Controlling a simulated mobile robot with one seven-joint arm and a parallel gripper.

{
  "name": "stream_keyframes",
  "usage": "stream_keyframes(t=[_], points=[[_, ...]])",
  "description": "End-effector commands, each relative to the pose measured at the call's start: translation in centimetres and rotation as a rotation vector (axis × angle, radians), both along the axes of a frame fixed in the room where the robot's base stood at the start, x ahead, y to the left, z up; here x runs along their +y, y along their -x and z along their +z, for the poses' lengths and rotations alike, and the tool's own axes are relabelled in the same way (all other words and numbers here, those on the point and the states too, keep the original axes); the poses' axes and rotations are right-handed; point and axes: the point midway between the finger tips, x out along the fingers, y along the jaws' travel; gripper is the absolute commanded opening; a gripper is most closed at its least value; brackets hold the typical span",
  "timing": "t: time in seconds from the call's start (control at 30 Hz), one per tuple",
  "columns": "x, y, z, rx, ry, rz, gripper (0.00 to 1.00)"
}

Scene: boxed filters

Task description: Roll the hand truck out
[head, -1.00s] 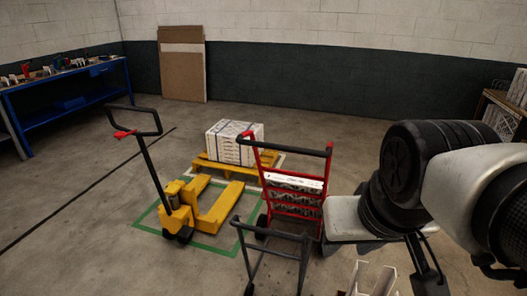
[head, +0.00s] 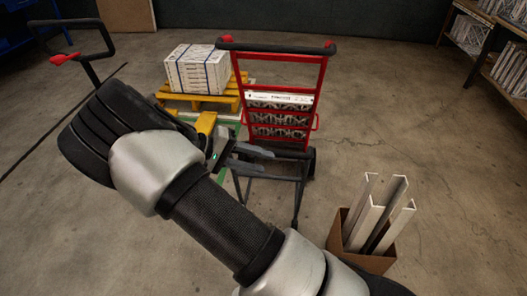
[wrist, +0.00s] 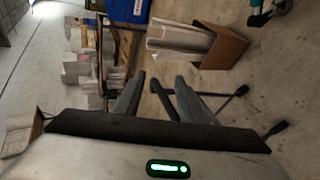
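The hand truck (head: 325,95) stands upright in the head view, with a red frame, a black top handle with red ends, and dark wheels. Patterned boxed filters (head: 280,117) are stacked against its rungs. A low dark frame (head: 297,212) with a crossbar and legs stands in front; I cannot tell whether it is joined to the truck. My gripper (head: 258,158) is by this frame's upper left end. In the wrist view my gripper (wrist: 158,92) has its fingers apart, with a dark bar showing between them. I cannot tell whether they touch it.
A cardboard box (head: 335,245) of white channel pieces stands at right front. Behind left are strapped white boxes (head: 196,72) on a yellow pallet (head: 178,97) and a pallet jack with a black handle (head: 88,68). Loaded shelves (head: 478,45) stand far right. Floor right of the truck is clear.

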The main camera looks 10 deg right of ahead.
Motion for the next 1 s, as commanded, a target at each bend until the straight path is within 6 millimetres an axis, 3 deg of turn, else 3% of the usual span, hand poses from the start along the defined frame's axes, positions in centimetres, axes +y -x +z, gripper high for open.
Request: stream_keyframes(t=[0.03,0.2,0.4,0.5,0.67,1.0], points=[[1.3,-0.8,-3.1,-0.023,0.105,0.057,0.37],[5.5,-3.0,-7.8,-0.147,0.373,0.232,0.37],[9.5,-3.8,-10.8,-0.263,0.545,0.392,0.37],[10.3,-3.9,-11.4,-0.289,0.576,0.426,0.37],[9.4,-4.5,-11.2,-0.297,0.587,0.436,0.37],[3.1,-7.5,-10.3,-0.293,0.586,0.431,0.37]])
